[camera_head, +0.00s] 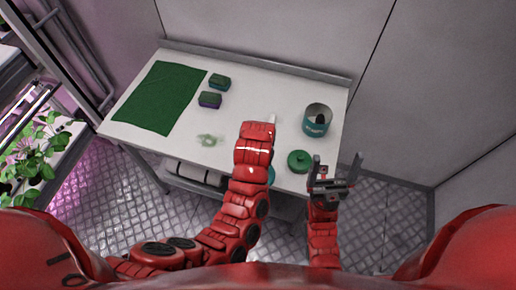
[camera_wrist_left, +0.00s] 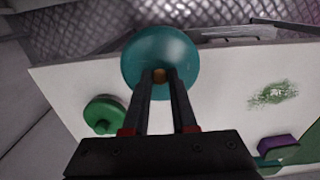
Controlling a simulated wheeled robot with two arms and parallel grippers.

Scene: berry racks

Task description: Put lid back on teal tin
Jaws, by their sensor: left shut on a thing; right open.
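The teal tin (camera_head: 316,129) stands upright and open at the right of the table, with something dark inside. My left gripper (camera_wrist_left: 160,78) is shut on the small knob of a round teal lid (camera_wrist_left: 160,50), near the table's front edge. In the head view my left arm hides that gripper and most of the lid; only a sliver of the lid shows beside the arm (camera_head: 271,175). My right gripper (camera_head: 337,161) is open and empty at the front right edge, just right of a round green lid (camera_head: 299,162). The green lid also shows in the left wrist view (camera_wrist_left: 104,112).
A green mat (camera_head: 160,97) covers the table's left part. Two small dark blocks, one green-topped (camera_head: 220,82) and one purple (camera_head: 210,100), lie beside it. The white table (camera_head: 270,85) is clear between the blocks and the tin.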

